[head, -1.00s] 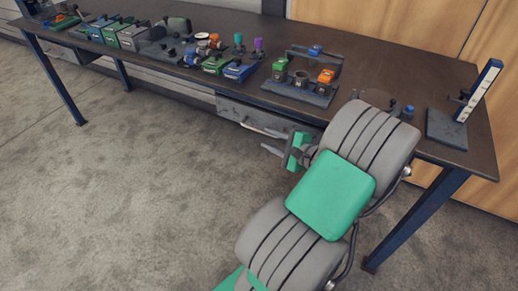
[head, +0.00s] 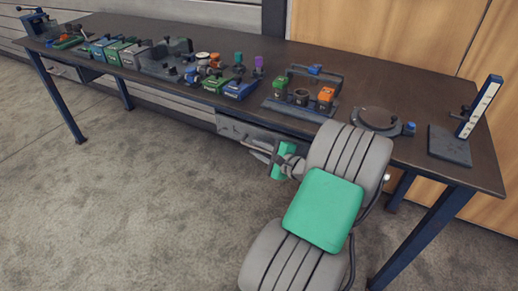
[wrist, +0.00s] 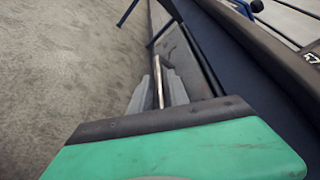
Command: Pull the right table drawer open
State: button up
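The right table drawer (head: 238,128) is a grey front under the table's front edge, and it looks closed. Its pale bar handle (head: 251,147) sticks out in front of it. My gripper (head: 260,154) is at the handle, left of my green and grey arm. In the wrist view the handle (wrist: 158,84) runs between the two grey fingers, which lie close on both sides of it, so my gripper (wrist: 159,95) looks shut on it. The gripper's green body hides the near part of the fingers.
The dark table (head: 400,90) carries pipe fittings, colored boxes, a round clamp (head: 376,118) and an upright scale (head: 480,105). A blue table leg (head: 425,235) stands right of my arm. The carpet in front of the drawer is clear.

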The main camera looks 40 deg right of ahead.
grip_shut()
dwell(1.1)
